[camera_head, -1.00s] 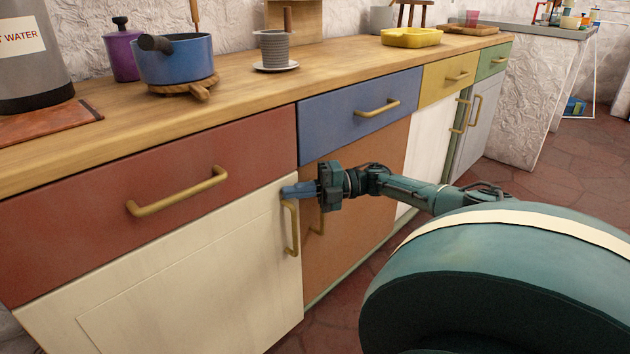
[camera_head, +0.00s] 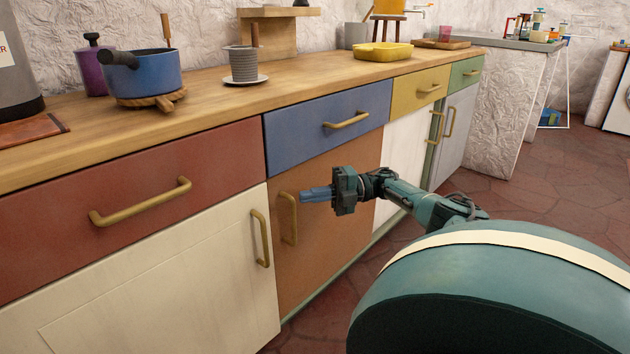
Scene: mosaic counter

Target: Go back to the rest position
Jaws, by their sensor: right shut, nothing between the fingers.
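My right gripper (camera_head: 316,194) is shut and empty. Its blue fingers point left, in front of the orange cabinet door (camera_head: 330,228) and just right of that door's brass handle (camera_head: 289,218). A gap to the handle shows in the picture, but I cannot tell how far the fingers are from the door. My right arm (camera_head: 415,200) reaches in from the right. My left gripper is not in view.
The wooden counter (camera_head: 205,108) carries a blue pot (camera_head: 150,75), a grey ribbed holder (camera_head: 243,64) and a yellow tray (camera_head: 383,52). Below are a closed red drawer (camera_head: 60,222), a blue drawer (camera_head: 290,130) and a white door (camera_head: 160,290). Tiled floor (camera_head: 520,200) lies open at right.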

